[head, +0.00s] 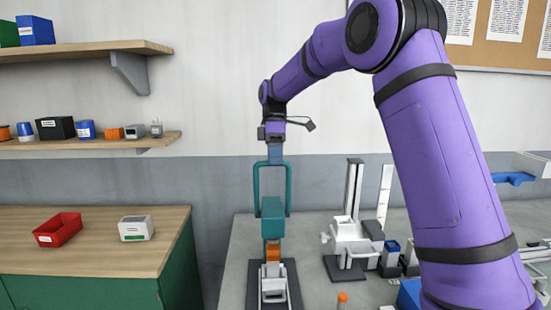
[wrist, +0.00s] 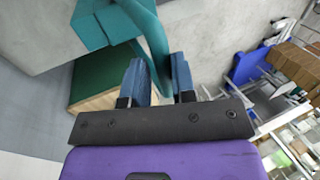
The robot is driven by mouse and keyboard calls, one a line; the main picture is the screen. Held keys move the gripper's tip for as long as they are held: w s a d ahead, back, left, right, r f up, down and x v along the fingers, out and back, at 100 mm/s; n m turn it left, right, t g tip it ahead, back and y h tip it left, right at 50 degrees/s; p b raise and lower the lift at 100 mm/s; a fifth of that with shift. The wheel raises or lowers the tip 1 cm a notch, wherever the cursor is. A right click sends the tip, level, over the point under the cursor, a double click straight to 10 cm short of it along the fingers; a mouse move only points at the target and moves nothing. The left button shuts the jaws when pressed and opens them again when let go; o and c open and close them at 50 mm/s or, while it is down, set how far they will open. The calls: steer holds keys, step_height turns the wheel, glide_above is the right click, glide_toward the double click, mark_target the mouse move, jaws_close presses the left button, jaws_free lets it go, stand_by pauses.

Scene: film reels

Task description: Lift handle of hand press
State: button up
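The hand press stands on the grey bench, with a dark base plate (head: 255,290), a pale lower part (head: 273,287), an orange piece (head: 272,252) and a teal block (head: 271,207). Its teal looped handle (head: 289,188) stands up above the block. My gripper (head: 275,160) points down at the top bar of the handle. The top bar is partly hidden by the fingers.
A white-and-grey device with a tall post (head: 353,190) stands right of the press. A small orange-topped item (head: 342,297) lies near the front. A wooden-topped cabinet (head: 100,265) at left holds a red bin (head: 58,230) and a white box (head: 136,228). Shelves hang above.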

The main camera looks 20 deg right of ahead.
steer(key=o, duration=0.3)
steer(key=shift+w+d+f, duration=0.1)
steer(key=shift+w+d, duration=0.05)
steer(key=shift+w, duration=0.2)
steer(key=shift+o, duration=0.2)
steer(key=v, duration=1.1)
steer(key=shift+s, duration=0.25)
